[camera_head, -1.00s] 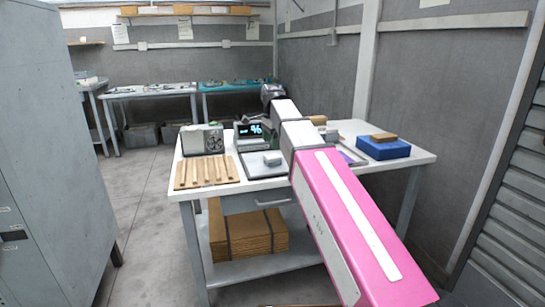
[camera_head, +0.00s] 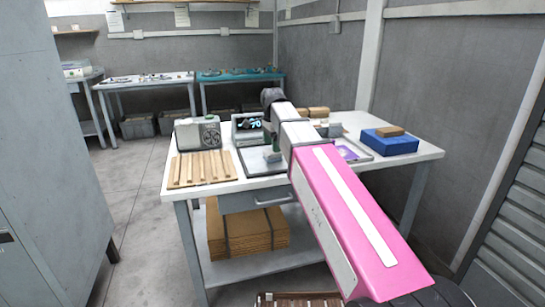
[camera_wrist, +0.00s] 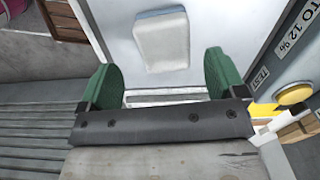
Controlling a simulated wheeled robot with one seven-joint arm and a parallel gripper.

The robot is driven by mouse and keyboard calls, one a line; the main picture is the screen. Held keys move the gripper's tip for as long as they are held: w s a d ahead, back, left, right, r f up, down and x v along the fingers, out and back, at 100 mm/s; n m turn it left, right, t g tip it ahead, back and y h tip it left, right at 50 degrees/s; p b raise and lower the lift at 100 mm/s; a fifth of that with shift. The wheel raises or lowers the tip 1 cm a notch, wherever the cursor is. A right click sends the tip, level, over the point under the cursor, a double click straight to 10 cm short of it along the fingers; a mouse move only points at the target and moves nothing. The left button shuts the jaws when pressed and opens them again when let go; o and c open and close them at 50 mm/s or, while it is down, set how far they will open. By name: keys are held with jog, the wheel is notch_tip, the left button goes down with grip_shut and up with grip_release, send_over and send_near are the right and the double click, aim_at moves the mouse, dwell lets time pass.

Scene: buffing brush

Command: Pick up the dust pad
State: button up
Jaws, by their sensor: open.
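A pale grey-white block, which looks like the dust pad (camera_wrist: 162,40), lies in a shallow light tray (camera_wrist: 112,22). In the wrist view it is just beyond my open gripper (camera_wrist: 162,85), centred between the green fingers and apart from them. In the head view the pad (camera_head: 272,156) sits in the tray (camera_head: 250,169) at the front middle of the white table. My gripper (camera_head: 271,141) is over that tray, partly hidden by my arm. Nothing shows between the fingers.
A slatted wooden rack (camera_head: 200,168) lies left of the tray. A grey box (camera_head: 198,134) and a display unit (camera_head: 248,127) stand behind. A blue block (camera_head: 389,143) with a brown piece on top is at the right. Cardboard (camera_head: 247,235) lies on the lower shelf.

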aim_at(272, 155)
jog(key=shift+w+f, duration=0.15)
jog(key=shift+f, duration=1.15)
jog(key=shift+w+f, duration=0.1)
jog(key=shift+f, duration=1.2)
jog(key=shift+c, duration=0.3)
jog(key=c, duration=0.9)
